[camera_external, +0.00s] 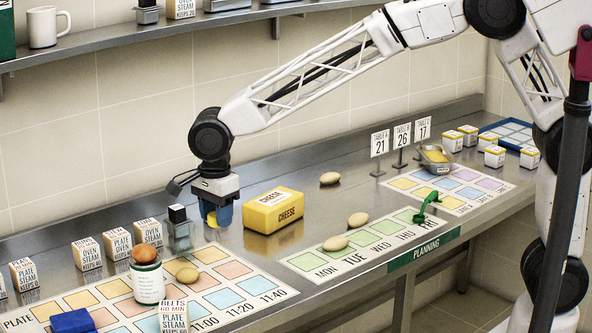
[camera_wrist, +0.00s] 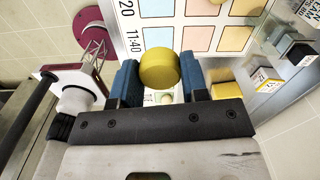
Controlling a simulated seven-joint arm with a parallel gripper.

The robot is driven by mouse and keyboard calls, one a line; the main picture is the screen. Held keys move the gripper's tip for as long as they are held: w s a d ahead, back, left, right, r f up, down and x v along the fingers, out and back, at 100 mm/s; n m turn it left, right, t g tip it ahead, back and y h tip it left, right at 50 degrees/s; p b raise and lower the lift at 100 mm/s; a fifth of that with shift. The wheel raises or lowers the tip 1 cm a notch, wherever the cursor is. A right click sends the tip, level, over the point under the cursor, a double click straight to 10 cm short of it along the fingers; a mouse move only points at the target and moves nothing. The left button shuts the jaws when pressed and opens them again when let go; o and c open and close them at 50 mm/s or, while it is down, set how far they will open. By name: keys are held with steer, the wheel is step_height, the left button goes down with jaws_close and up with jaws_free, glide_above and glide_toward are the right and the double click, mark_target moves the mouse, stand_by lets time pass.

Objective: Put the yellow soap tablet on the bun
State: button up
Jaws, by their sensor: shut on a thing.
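My gripper (camera_external: 217,214) has blue fingers and hangs above the steel counter, left of the cheese block. In the wrist view the tablet (camera_wrist: 159,69) is a round yellow disc between the two blue fingertips (camera_wrist: 160,82). An orange-brown rounded thing (camera_external: 144,254), perhaps the bun, sits on a white and green can at the front left. Several tan oval things lie on the counter and mats, one (camera_external: 187,274) right of the can. I cannot tell for sure which thing is the bun.
A yellow cheese block (camera_external: 273,211) stands right of my gripper. A dark-capped glass jar (camera_external: 180,232) stands close on its left. Table-number signs (camera_external: 402,143) stand farther right.

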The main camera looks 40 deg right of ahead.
steer(key=shift+s+a+r, duration=0.2)
steer(key=shift+s+a, duration=0.25)
steer(key=shift+a, duration=0.15)
steer(key=shift+s+a+r, duration=0.15)
steer(key=shift+s+a, duration=0.3)
steer(key=shift+a, duration=0.1)
steer(key=shift+w+a, duration=0.1)
glide_above(143, 246)
steer(key=shift+f, duration=0.7)
steer(key=shift+f, duration=0.1)
steer(key=shift+f, duration=1.7)
steer(key=shift+f, duration=0.1)
steer(key=o, duration=0.9)
